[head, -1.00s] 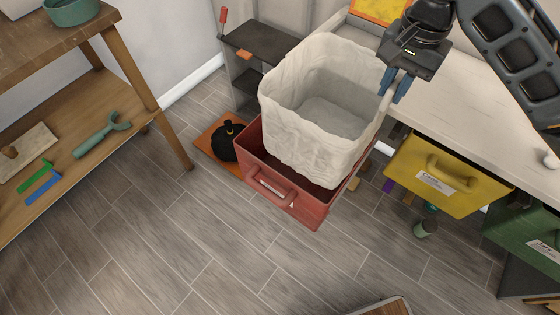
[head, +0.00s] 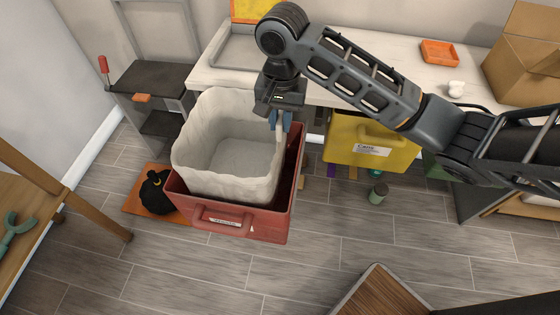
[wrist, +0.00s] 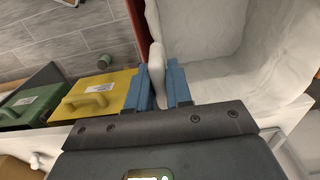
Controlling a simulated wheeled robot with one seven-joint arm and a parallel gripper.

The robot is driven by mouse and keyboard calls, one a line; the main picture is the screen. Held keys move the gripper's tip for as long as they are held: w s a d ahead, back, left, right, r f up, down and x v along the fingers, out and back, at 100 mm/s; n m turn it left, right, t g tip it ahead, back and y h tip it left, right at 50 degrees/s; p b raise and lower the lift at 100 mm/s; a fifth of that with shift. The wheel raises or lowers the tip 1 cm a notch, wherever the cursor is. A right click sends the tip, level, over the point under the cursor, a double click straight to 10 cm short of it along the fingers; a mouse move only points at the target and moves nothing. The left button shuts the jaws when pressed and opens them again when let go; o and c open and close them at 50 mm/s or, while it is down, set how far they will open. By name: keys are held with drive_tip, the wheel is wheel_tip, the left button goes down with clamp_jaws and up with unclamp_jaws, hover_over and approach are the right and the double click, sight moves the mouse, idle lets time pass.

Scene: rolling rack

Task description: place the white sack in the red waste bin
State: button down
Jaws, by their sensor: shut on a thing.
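The white sack (head: 228,190) is an open-topped, box-like bag in the head view. My gripper (head: 279,124) is shut on the right part of its rim. In the wrist view, the two blue fingers of my gripper (wrist: 160,88) pinch the sack's rim (wrist: 157,60), with its hollow inside (wrist: 225,85) to the right. The red waste bin (head: 268,226), with a handle and a label on its front, is under and around the sack's lower part. The sack stands well above the bin's rim and leans left. Its bottom is hidden, so I cannot tell whether it rests on the bin's floor.
A yellow bin (head: 370,145) hangs right of the red bin, under the white worktop (head: 400,85). A black tied bag (head: 156,192) sits on an orange mat left of the red bin. A wooden-topped thing (head: 380,295) stands at the bottom.

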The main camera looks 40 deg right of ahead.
wheel_tip(320, 180, down, 15)
drive_tip(key=shift+r+b, duration=0.15)
drive_tip(key=shift+b, duration=0.75)
drive_tip(key=c, duration=1)
unclamp_jaws()
drive_tip(key=shift+c, duration=0.2)
wheel_tip(320, 180, up, 12)
drive_tip(key=shift+s+r+p, duration=0.1)
drive_tip(key=shift+p, duration=0.7)
